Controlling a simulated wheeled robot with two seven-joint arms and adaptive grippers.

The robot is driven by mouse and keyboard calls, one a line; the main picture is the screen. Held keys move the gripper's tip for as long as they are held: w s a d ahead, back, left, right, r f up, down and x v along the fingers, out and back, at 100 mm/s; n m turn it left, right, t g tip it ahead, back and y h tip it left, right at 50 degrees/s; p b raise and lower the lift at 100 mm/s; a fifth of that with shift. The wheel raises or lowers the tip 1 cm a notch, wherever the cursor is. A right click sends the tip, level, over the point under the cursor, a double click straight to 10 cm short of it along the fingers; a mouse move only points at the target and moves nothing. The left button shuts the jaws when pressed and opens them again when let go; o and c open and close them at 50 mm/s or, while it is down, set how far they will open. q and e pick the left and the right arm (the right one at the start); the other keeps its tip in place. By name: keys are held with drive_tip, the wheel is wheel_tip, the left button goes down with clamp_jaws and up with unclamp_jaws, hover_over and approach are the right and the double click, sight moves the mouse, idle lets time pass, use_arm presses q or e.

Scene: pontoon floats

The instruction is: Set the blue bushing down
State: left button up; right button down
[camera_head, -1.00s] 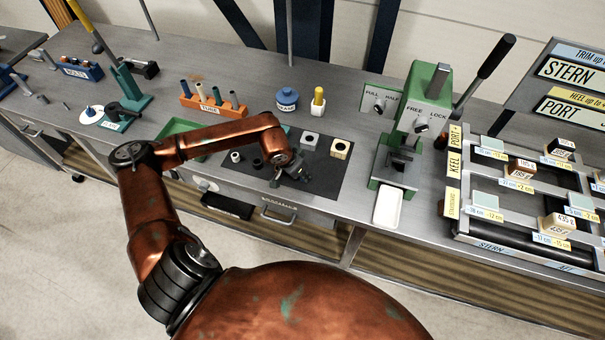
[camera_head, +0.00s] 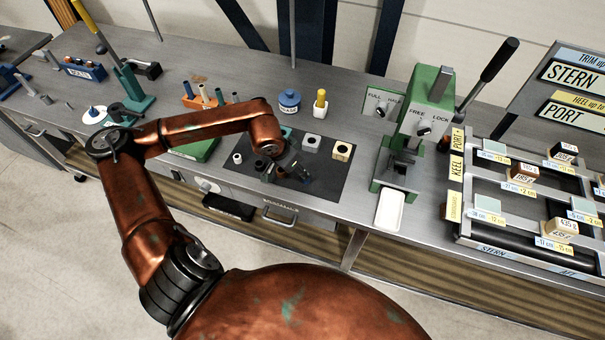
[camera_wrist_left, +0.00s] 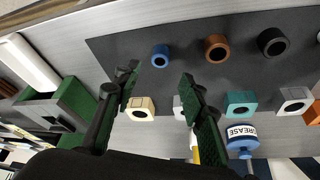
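The blue bushing (camera_wrist_left: 160,56) stands on the dark mat (camera_wrist_left: 120,50) with its hole facing the left wrist camera. My left gripper (camera_wrist_left: 159,72) is open; its two fingers are apart, and the bushing shows in the gap just beyond the tips, not visibly touching either finger. My right gripper is not in view.
A copper bushing (camera_wrist_left: 216,47) and a black bushing (camera_wrist_left: 272,42) stand in the same row. Cream (camera_wrist_left: 140,108), teal (camera_wrist_left: 240,103) and grey holed blocks stand in another row, near the grease pot (camera_wrist_left: 241,138). The green press (camera_head: 415,130) stands right of the mat.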

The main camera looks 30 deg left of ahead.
use_arm(q)
drive_tip(key=shift+v, duration=2.25)
